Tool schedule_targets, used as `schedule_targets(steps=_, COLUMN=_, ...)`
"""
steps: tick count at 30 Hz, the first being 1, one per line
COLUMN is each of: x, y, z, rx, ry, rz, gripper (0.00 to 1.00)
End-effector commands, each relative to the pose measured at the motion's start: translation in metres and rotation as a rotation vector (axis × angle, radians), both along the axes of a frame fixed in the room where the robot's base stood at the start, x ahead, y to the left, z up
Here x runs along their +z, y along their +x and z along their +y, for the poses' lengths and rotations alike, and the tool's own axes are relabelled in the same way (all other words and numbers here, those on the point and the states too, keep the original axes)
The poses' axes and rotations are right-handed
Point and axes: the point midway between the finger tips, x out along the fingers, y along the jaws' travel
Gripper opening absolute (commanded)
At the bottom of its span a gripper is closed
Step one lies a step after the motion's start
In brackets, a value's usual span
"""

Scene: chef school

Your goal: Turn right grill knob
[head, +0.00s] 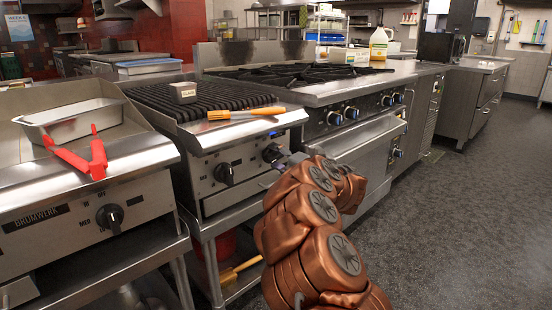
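The grill (205,140) has a black grate and a steel front panel with two black knobs. The left grill knob (224,173) is in plain view. The right grill knob (271,153) sits near the panel's right end. My copper arm rises from the bottom right, and my gripper (284,164) is at its far end, close to the right knob. The gripper is small, grey and mostly hidden by the arm, so I cannot tell whether its fingers are open or touch the knob.
An orange-handled tool (246,113) and a small metal container (183,93) lie on the grill. A griddle (90,205) with red tongs (85,158) and a steel pan (70,120) stands at left. A range (350,115) adjoins at right. The floor (475,220) at right is clear.

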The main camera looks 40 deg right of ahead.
Motion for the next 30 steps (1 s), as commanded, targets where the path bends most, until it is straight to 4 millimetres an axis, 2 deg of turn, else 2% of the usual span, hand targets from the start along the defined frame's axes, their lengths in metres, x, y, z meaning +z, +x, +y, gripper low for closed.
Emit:
schedule_targets(steps=1, x=0.0001, y=0.0001, z=0.0002, rx=0.000, ry=0.000, rz=0.000, gripper=0.56)
schedule_targets(steps=14, x=0.0002, y=0.0028, z=0.0031, rx=0.006, ry=-0.001, rz=-0.001, gripper=0.12)
schedule_targets(steps=23, x=0.0026, y=0.0044, z=0.0054, rx=0.012, ry=0.016, rz=-0.001, gripper=0.12)
schedule_targets(steps=30, x=0.0078, y=0.0064, z=0.0071, rx=0.018, ry=0.115, rz=-0.004, gripper=0.12)
